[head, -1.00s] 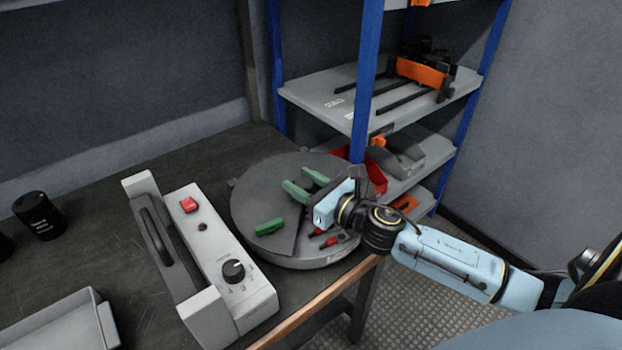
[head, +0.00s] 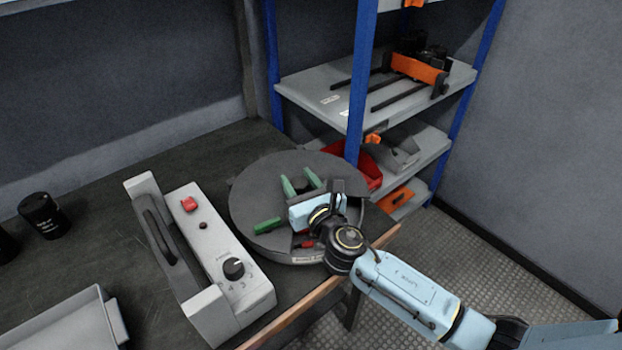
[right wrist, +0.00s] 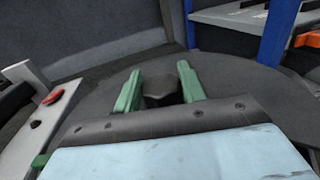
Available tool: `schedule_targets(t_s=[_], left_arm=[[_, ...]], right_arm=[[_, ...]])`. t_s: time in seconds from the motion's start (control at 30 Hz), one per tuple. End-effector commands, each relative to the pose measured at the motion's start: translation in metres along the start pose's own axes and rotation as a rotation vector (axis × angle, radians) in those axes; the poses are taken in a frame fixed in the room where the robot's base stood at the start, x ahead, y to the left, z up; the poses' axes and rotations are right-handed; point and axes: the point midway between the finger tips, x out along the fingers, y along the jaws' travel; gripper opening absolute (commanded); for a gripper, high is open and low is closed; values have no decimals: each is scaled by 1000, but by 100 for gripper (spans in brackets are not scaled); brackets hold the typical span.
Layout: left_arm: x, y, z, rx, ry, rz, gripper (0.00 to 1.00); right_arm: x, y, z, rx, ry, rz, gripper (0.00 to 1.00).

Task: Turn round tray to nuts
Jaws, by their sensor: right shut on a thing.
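The round tray (head: 262,187) is a dark grey disc on the bench corner, with an open wedge at its front right. Small red items (head: 303,243) show in the wedge, partly hidden by my arm; I cannot make out nuts. A pale label (head: 310,258) is on its front rim. My right gripper (head: 301,182) is over the middle of the tray, its green fingers shut on a dark knob (right wrist: 162,90), seen between them in the right wrist view. A green piece (head: 267,225) is at the tray's front left. My left gripper is not in view.
A grey control box (head: 213,255) with a red button and dial stands close left of the tray. A blue-posted shelf rack (head: 362,85) with a red bin (head: 371,175) stands behind right. A grey bin (head: 70,325) and black cylinder (head: 41,215) are farther left.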

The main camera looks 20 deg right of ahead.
Motion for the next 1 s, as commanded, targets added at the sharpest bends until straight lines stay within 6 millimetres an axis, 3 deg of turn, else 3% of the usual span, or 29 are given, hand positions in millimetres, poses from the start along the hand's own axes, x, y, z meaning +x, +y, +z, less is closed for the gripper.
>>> schedule_targets(t_s=[0.67, 0.7, 0.87, 1.0], left_arm=[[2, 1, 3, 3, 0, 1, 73], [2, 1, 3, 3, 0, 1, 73], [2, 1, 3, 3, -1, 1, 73], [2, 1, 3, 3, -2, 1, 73]], right_arm=[[4, 9, 0, -1, 0, -17, 0], [4, 9, 0, -1, 0, -17, 43], [4, 9, 0, -1, 0, -16, 62], [4, 9, 0, -1, 0, -16, 62]])
